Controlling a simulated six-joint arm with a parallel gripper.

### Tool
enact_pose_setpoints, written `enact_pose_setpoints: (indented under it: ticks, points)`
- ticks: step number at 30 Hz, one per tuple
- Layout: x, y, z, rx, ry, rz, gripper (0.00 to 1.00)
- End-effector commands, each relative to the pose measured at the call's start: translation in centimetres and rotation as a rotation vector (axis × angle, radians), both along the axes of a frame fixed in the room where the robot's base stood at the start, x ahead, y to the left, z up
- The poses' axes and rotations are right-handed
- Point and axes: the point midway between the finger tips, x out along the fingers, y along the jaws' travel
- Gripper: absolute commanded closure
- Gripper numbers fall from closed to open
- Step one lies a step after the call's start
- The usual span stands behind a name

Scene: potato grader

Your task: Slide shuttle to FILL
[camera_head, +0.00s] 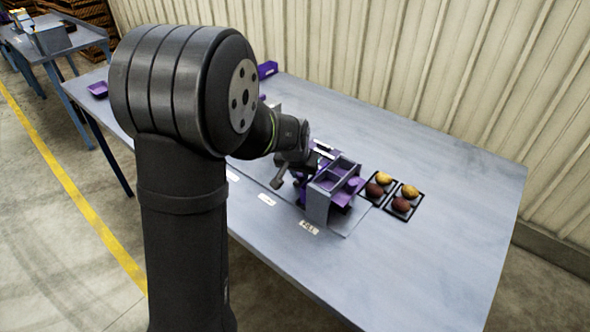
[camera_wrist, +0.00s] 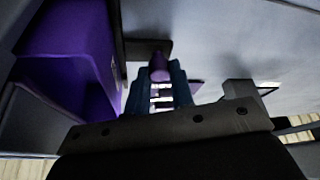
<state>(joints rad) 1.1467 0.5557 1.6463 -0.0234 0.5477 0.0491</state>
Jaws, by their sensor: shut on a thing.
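The grader (camera_head: 318,206), a grey housing with purple parts, stands on the bench right of my arm. My gripper (camera_head: 297,183) is low at its left side, partly hidden by my own wrist. In the wrist view, the gripper fingers (camera_wrist: 160,92) are closed around a purple knob (camera_wrist: 158,67), which looks like the shuttle's handle. A large purple body (camera_wrist: 68,45) fills the left of that view, beside the fingers. The shuttle itself is mostly hidden in the head view. Small pale labels (camera_head: 309,228) lie along the bench side of the grader; I cannot read which says FILL.
Two dark trays (camera_head: 411,212) with yellow and red-brown potatoes (camera_head: 383,178) sit right of the grader. A purple bin (camera_head: 267,69) is at the back and another (camera_head: 98,89) at the left end. The right part of the bench (camera_head: 450,250) is clear; a ribbed wall stands behind.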

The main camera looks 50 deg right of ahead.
Motion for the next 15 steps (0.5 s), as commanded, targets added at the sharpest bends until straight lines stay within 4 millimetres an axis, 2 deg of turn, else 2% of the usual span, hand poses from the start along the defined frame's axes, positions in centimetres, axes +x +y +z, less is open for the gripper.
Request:
enact_pose_setpoints:
  ticks: [4, 5, 6, 15]
  points:
    - [0.07, -0.01, 0.06, -0.001, 0.0, 0.0, 1.0]
    - [0.08, -0.01, 0.06, -0.001, 0.0, 0.0, 0.75]
    - [0.08, -0.01, 0.06, -0.001, 0.0, 0.0, 0.7]
    - [0.06, 0.03, 0.17, -0.001, 0.0, 0.0, 0.7]
